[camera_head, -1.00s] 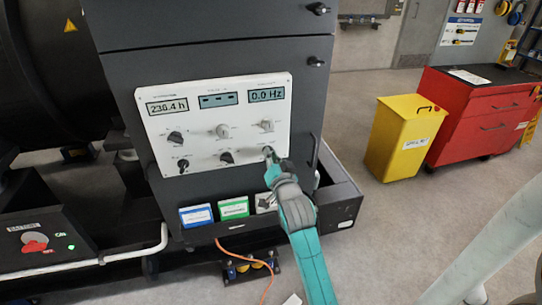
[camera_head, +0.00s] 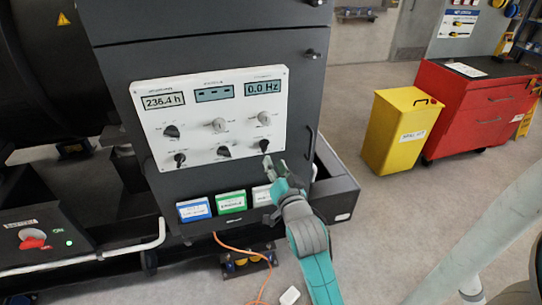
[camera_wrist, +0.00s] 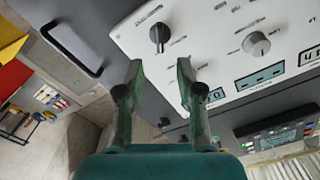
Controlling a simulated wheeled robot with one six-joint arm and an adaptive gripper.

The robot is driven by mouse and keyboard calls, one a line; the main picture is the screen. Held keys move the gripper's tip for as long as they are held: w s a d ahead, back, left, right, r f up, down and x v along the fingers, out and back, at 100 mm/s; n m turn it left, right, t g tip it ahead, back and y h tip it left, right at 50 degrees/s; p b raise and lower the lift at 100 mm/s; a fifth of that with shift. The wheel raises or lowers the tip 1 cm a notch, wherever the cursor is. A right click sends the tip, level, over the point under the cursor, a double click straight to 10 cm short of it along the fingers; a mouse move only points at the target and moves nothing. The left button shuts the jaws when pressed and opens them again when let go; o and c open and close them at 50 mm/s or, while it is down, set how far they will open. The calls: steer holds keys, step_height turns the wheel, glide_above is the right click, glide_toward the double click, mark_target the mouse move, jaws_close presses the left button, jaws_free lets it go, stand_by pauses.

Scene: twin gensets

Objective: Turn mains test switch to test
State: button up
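The white control panel (camera_head: 200,142) on the dark genset cabinet carries two rows of rotary knobs under three displays. Its labels are too small to read, so I cannot tell which knob is the mains test switch. The lower right knob (camera_head: 264,145) is black and lies just above my gripper (camera_head: 276,168). In the wrist view, my gripper (camera_wrist: 160,70) has its two fingers apart with nothing between them. Beyond the fingertips there is a black knob (camera_wrist: 160,36), with a grey knob (camera_wrist: 256,44) to its right. The fingers appear clear of the black knob.
A cabinet handle (camera_head: 310,150) stands right of the panel. Coloured label boxes (camera_head: 230,202) sit below it, with an orange cable (camera_head: 266,282) hanging lower. A yellow bin (camera_head: 398,135) and red tool cabinet (camera_head: 475,110) stand to the right, with open floor before them.

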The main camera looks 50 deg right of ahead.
steer(key=shift+v, duration=2.05)
steer(key=s+a+f+n+y, duration=0.3)
steer(key=s+a+f, duration=0.25)
steer(key=a, duration=0.25)
steer(key=s+a+f+n+y, duration=0.2)
steer(key=s+a+f+n, duration=0.25)
steer(key=a+f, duration=0.2)
steer(key=s+a+n+y, duration=0.2)
steer(key=s+a, duration=0.3)
steer(key=s, duration=0.4)
steer(key=s+a+f+n+y, duration=0.1)
steer(key=s+a+n+y, duration=0.2)
steer(key=s, duration=0.7)
steer(key=shift+s+a, duration=0.25)
steer(key=shift+a, duration=0.7)
